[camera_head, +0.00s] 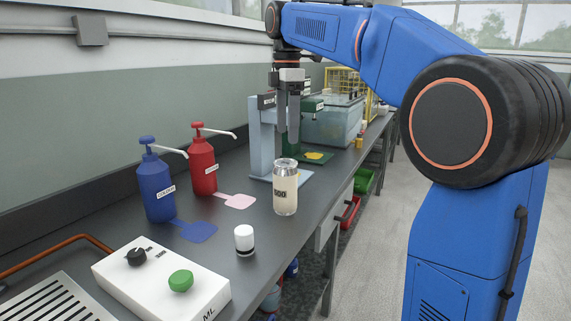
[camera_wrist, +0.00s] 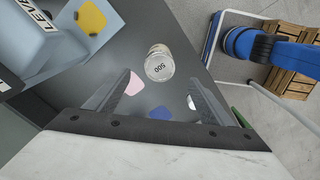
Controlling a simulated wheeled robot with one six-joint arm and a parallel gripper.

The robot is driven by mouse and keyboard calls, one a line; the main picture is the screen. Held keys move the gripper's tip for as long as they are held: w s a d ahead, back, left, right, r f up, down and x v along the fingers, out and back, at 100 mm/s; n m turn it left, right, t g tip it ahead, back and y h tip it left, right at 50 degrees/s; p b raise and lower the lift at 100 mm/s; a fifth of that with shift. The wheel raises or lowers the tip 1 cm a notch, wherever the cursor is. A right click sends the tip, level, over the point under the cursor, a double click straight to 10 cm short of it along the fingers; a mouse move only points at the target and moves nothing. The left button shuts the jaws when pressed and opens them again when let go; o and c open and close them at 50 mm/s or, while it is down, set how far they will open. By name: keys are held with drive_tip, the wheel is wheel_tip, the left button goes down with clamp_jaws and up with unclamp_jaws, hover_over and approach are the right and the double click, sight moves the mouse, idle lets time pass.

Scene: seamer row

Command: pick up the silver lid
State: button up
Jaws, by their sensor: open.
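No separate silver lid can be made out. A pale can (camera_head: 285,192) marked 500 stands upright near the bench's front edge, with a silvery top; I cannot tell whether that is a lid or only a rim. The can also shows in the wrist view (camera_wrist: 160,65), just beyond the gap between my fingers. My gripper (camera_head: 287,135) is open and empty, pointing down in the air above and behind the can. Its two fingers show in the wrist view (camera_wrist: 158,85), spread apart with nothing between them touching.
A pale blue lever stand (camera_head: 261,140) is beside my gripper. Blue (camera_head: 157,190) and red (camera_head: 202,165) pump bottles stand at the left. A white cylinder (camera_head: 244,240) and a white control box (camera_head: 160,282) are nearer. A clear tank (camera_head: 333,125) stands farther along.

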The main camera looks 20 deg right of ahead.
sight(285, 162)
drive_tip(key=shift+a+f, duration=0.2)
drive_tip(key=shift+f, duration=3.55)
drive_tip(key=shift+f, duration=0.25)
drive_tip(key=c, duration=1.1)
